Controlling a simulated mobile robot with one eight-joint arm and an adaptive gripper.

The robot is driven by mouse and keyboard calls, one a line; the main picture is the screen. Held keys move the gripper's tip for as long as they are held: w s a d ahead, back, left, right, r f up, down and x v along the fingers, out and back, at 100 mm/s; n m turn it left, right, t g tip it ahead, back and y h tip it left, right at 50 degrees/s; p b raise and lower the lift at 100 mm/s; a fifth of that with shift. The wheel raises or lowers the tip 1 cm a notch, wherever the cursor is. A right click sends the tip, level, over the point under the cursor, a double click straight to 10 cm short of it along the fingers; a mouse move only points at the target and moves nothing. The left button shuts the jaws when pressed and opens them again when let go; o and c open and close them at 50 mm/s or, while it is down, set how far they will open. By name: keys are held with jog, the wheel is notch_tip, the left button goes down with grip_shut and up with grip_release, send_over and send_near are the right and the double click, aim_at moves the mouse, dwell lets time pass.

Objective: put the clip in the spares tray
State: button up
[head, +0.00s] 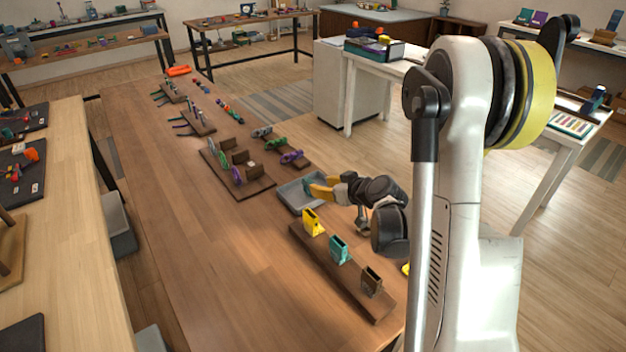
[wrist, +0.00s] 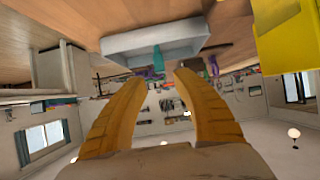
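The spares tray (head: 291,200) is a shallow grey tray on the brown table, and it also shows in the wrist view (wrist: 120,44), which is upside down. A small teal clip (wrist: 158,60) stands out against the tray there, overlapping its wall and inside. I cannot tell whether it rests on the tray floor. My gripper (head: 312,188) is over the tray. Its two yellow fingers (wrist: 158,77) are apart, with a clear gap on both sides of the clip.
Beyond the tray stand wooden holders (head: 240,180) with coloured cords. The table's left side is clear.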

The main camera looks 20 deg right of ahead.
jog(key=s+a+r+g, duration=0.3)
jog(key=s+a+r, duration=0.7)
jog(key=s+a, duration=0.1)
jog(key=s+a+r+m+g+h, duration=0.1)
jog(key=s+a, duration=0.1)
jog(key=s, duration=0.6)
jog(key=s+a+r+m+g+h, duration=0.1)
jog(key=s+a+r, duration=0.1)
jog(key=s, duration=0.6)
jog(key=shift+a+r+p, duration=0.15)
jog(key=shift+p, duration=0.2)
